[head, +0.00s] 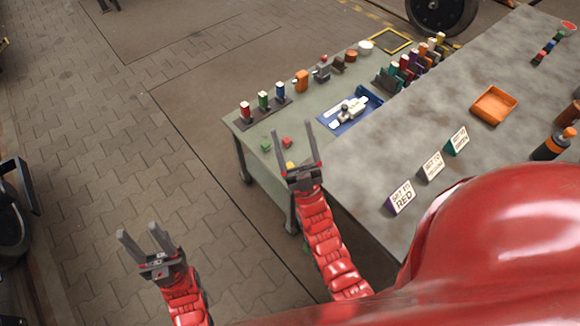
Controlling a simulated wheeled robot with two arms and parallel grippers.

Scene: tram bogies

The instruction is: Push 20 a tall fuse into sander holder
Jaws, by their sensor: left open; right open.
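Red, green and blue upright pieces stand in a dark strip (264,112) at the left end of the green-grey table. A rack (388,83) of several coloured upright pieces, some yellow, stands further back. These may be fuses and holders, but I cannot read any label, so I cannot tell which is the 20 a tall fuse or the sander holder. My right gripper (293,128) is open and empty, over the table's near left edge by small green, red and yellow blocks (287,142). My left gripper (137,230) is open and empty, over the paved floor left of the table.
A blue tray (373,96) holds a white-and-grey item. An orange tray (494,105) and three signs, one reading "SET TO RED" (402,198), stand on the grey worktop (370,168).

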